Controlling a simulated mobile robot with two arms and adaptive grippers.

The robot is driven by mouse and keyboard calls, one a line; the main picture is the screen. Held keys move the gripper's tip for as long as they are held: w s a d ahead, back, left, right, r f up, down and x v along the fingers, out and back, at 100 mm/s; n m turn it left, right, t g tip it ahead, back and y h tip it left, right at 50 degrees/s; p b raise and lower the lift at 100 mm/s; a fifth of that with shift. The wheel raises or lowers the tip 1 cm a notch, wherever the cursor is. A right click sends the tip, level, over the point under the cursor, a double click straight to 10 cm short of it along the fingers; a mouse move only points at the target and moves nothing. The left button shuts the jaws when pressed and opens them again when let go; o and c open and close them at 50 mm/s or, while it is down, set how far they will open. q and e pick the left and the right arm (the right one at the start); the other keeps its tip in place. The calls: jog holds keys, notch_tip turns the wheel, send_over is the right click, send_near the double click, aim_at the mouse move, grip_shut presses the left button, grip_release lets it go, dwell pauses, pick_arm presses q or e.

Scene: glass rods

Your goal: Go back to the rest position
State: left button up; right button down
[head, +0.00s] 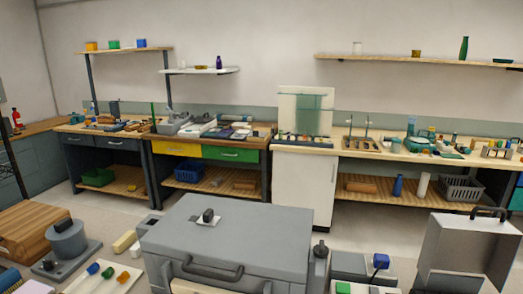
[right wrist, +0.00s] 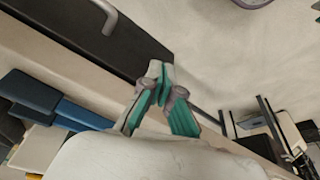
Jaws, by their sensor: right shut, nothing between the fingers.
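My right gripper (right wrist: 160,82) shows in the right wrist view, with its grey and teal fingers closed together and nothing between them. It hangs over a pale surface beside a dark panel. Neither gripper shows in the head view, and my left gripper is in no view. In the head view, no glass rods can be made out with certainty on the far benches.
A grey box with a handle (head: 225,245) fills the near middle. An open silver case (head: 465,250) stands at the right. Workbenches (head: 210,140) line the back wall, with a white cabinet (head: 303,185) between them. Blue blocks (right wrist: 50,100) lie left in the wrist view. Some floor is clear.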

notch_tip(320, 180, down, 22)
jog(key=s+g, duration=0.1)
jog(key=s, duration=0.2)
jog(key=s+d+f+g, duration=0.1)
jog(key=s+d+f, duration=0.2)
jog(key=s+f, duration=1.2)
jog(key=shift+s+f, duration=0.4)
